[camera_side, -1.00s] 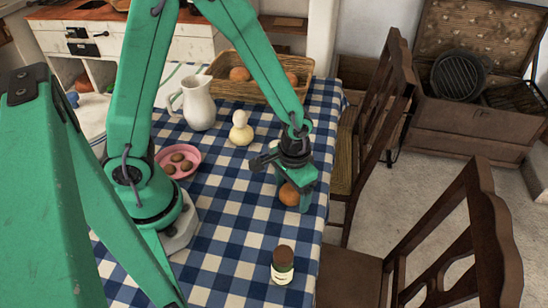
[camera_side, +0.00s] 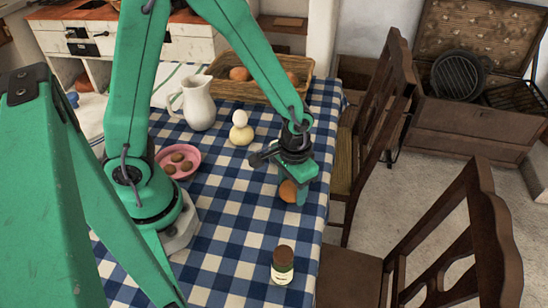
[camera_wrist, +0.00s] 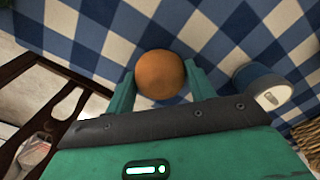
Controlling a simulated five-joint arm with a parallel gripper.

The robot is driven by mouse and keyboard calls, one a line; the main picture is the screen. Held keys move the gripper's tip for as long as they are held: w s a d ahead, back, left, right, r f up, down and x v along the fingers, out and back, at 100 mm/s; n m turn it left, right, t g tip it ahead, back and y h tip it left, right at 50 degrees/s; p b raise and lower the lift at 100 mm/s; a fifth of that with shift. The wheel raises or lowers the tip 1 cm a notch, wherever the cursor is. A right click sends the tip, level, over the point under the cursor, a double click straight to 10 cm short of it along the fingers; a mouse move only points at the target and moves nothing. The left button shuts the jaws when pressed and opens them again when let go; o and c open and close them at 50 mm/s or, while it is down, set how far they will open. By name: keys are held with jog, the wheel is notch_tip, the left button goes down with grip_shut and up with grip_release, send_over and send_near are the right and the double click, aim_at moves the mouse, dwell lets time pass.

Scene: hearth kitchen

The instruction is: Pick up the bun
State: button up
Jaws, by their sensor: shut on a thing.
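The bun (camera_side: 288,191) is round and orange-brown, near the right edge of the checked table. In the wrist view the bun (camera_wrist: 159,74) sits between the two green fingers. My gripper (camera_wrist: 160,85) is shut on it, with a finger at each side. In the side view my gripper (camera_side: 293,190) points down over the bun and hides part of it. I cannot tell whether the bun still touches the cloth.
A jar (camera_side: 282,266) stands in front. A pink bowl (camera_side: 196,155), cream pear-shaped thing (camera_side: 241,135), white jug (camera_side: 199,103) and basket (camera_side: 250,92) stand left and behind. A round blue-and-white thing (camera_wrist: 257,84) is beside my gripper. Chairs (camera_side: 374,120) stand along the right.

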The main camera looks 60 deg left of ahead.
jog(key=shift+r, duration=1.35)
jog(key=s+d+r, duration=0.7)
jog(key=s, duration=0.1)
jog(key=shift+s+d, duration=0.35)
jog(key=shift+d, duration=0.05)
jog(key=shift+w, duration=0.1)
